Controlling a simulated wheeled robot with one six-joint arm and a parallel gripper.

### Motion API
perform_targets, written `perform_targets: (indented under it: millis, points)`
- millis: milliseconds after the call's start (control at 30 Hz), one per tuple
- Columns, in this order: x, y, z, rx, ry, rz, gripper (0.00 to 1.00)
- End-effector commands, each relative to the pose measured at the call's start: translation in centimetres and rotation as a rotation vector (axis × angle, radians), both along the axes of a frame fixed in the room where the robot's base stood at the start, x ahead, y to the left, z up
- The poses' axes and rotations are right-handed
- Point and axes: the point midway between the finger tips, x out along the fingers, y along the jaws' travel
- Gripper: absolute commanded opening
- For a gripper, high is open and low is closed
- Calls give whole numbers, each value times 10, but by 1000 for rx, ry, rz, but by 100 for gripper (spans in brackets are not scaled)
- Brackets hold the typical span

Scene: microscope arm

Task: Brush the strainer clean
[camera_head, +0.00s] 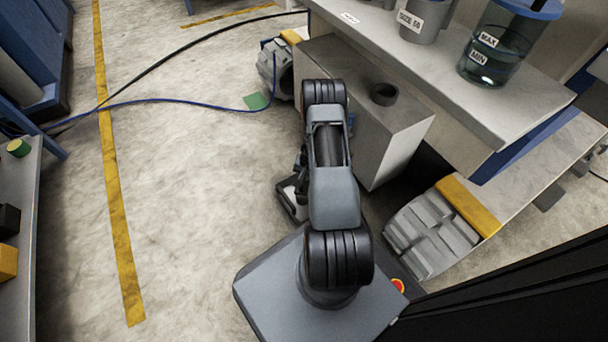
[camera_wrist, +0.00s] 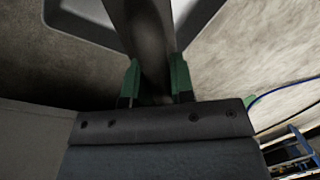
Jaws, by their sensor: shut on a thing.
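My gripper (camera_wrist: 154,82) has green fingertips in the wrist view. It is shut on a dark grey, rounded bar (camera_wrist: 143,35) that runs up out of the picture. Whether this bar is the brush's handle I cannot tell, as its far end is out of view. In the head view my arm hides most of the gripper and what it holds. I cannot make out the strainer for sure in either view.
A bench (camera_head: 440,75) at upper right bears a tank (camera_head: 497,45) marked MAX and MIN and a grey cup (camera_head: 424,22) marked SIZE 50. A blue cable (camera_head: 180,102) crosses the floor. A shelf (camera_head: 25,260) stands at left.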

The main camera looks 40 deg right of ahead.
Motion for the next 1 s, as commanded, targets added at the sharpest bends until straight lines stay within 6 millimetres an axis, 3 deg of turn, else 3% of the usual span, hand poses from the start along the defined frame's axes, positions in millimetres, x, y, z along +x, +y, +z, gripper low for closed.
perform_targets:
  millis: [600,1000]
  points:
    - [-17,21,-3,2,2,1,1]
    - [-21,24,-3,2,3,1,0]
